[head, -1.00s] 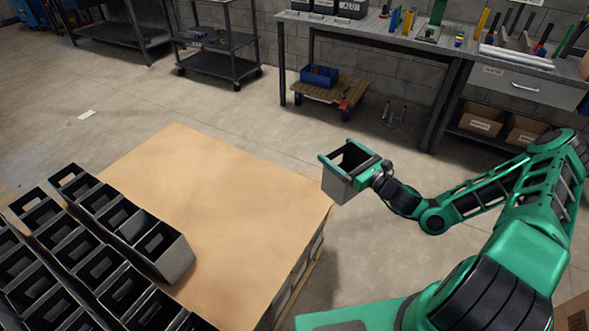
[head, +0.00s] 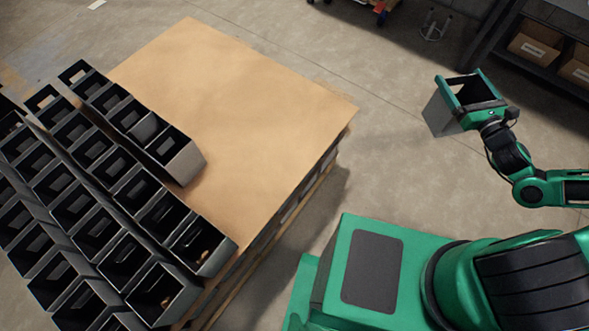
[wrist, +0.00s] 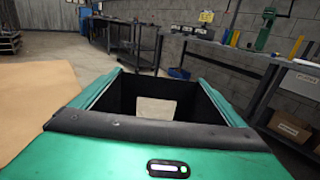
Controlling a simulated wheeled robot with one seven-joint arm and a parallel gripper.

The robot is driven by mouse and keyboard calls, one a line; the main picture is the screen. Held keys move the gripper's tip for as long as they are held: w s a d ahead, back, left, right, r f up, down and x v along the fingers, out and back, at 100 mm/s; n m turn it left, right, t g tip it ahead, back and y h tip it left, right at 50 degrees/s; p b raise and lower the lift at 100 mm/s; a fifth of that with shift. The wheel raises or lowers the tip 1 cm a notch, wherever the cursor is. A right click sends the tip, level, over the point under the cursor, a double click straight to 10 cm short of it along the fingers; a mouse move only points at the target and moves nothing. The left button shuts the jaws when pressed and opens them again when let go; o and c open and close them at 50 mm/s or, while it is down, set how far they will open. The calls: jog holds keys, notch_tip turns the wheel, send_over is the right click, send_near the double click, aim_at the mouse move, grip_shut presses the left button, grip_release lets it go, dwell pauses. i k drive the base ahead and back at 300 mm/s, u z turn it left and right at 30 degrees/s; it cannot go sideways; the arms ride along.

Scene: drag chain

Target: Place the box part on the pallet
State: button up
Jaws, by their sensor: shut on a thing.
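My gripper (head: 482,88) is shut on a grey open-topped box part (head: 442,112), with its green fingers along the box's two sides. It holds the box in the air, to the right of the pallet and apart from it. In the wrist view the box part (wrist: 128,108) fills the space between the fingers of my gripper (wrist: 160,92), its dark inside showing. The pallet (head: 235,85) has a tan cardboard top. Rows of similar dark boxes (head: 85,190) stand on its left and near part; its far and right part is bare.
My green base fills the lower right, beside the pallet's near right edge. A workbench (wrist: 245,62) and a shelf with cardboard boxes (head: 535,48) stand beyond on the right. Concrete floor (head: 385,165) is open between the pallet and my arm.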

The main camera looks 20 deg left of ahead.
aim_at(232, 204)
jog(key=z, duration=0.35)
jog(key=k, duration=2)
jog(key=u, duration=0.45)
jog(key=i, duration=1)
jog(key=z, duration=0.05)
